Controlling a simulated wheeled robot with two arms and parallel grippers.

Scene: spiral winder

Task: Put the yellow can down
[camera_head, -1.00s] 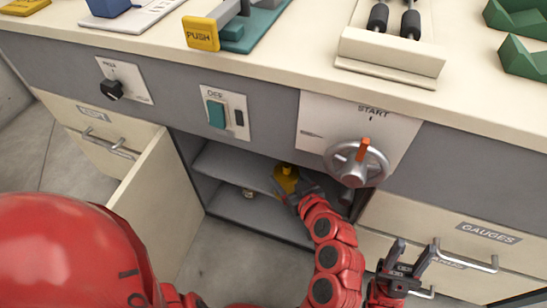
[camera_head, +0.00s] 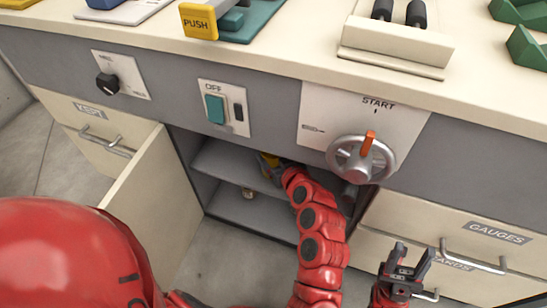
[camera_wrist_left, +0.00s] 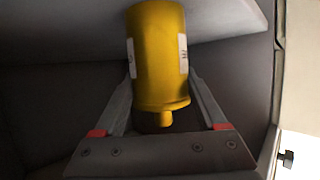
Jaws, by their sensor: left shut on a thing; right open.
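The yellow can (camera_head: 268,160) is inside the open cupboard, at the upper shelf, partly hidden by my left gripper (camera_head: 278,175). In the left wrist view the yellow can (camera_wrist_left: 158,50) sits between the two fingers of my left gripper (camera_wrist_left: 160,85), which is shut on it. Its small nozzle points to the bottom of that picture. A pale shelf (camera_wrist_left: 225,20) lies behind the can's far end; I cannot tell whether they touch. My right gripper (camera_head: 405,262) is open and empty, in front of the drawers at the lower right.
The cupboard's door (camera_head: 155,205) stands open on the left. A small object (camera_head: 248,193) sits on a lower level inside. The START handwheel (camera_head: 361,157) juts out above right of the opening. Drawer handles (camera_head: 472,257) stick out near my right gripper.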

